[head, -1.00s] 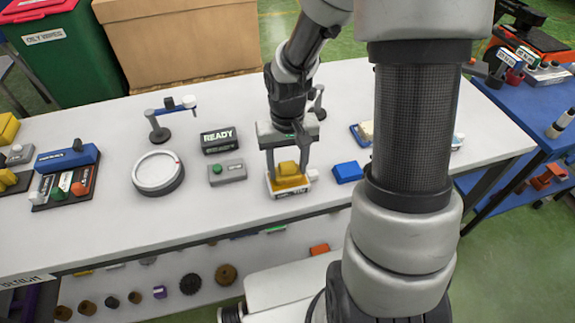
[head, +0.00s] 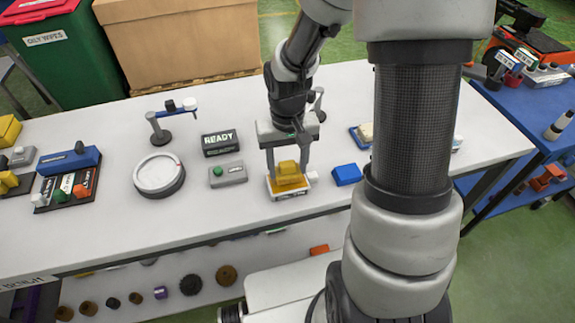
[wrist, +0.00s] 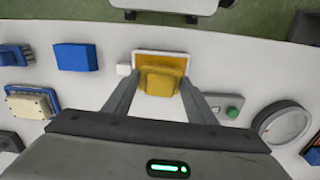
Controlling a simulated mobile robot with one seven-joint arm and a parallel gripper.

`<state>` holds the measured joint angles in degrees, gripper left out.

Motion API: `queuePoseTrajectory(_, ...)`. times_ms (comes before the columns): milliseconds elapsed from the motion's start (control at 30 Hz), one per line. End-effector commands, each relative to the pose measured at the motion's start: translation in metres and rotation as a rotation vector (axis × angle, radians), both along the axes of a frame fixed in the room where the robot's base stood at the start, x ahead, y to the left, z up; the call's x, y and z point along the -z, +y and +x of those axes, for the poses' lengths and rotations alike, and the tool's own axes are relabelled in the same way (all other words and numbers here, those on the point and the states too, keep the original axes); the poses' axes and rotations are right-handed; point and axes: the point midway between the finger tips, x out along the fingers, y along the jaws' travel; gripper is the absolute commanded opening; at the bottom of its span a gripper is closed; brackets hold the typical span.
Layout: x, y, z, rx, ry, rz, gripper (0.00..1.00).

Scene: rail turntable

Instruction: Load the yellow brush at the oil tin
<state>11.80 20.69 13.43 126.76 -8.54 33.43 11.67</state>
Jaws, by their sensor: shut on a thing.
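The yellow brush (head: 288,169) is between the fingers of my gripper (head: 287,172), which is shut on it. It also shows in the wrist view (wrist: 159,82). Directly under it is a shallow white-rimmed tin (head: 292,195) with a yellow inside, which appears to be the oil tin; its white rim shows in the wrist view (wrist: 160,53). The brush hides much of the tin's inside. I cannot tell whether the brush touches it.
A small white block (head: 312,176) and a blue block (head: 347,174) lie to the right of the tin. A grey box with a green button (head: 228,174), a READY sign (head: 220,143) and a round turntable (head: 159,174) stand to the left.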

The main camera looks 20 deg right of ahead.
Motion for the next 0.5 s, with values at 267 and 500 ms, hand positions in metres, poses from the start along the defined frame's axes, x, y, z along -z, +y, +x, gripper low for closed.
queuePoseTrajectory(267,-0.027,0.0,0.001,0.0,-0.002,0.0,0.33)
queuePoseTrajectory(500,-0.047,0.0,0.001,-0.001,-0.001,-0.001,0.33)
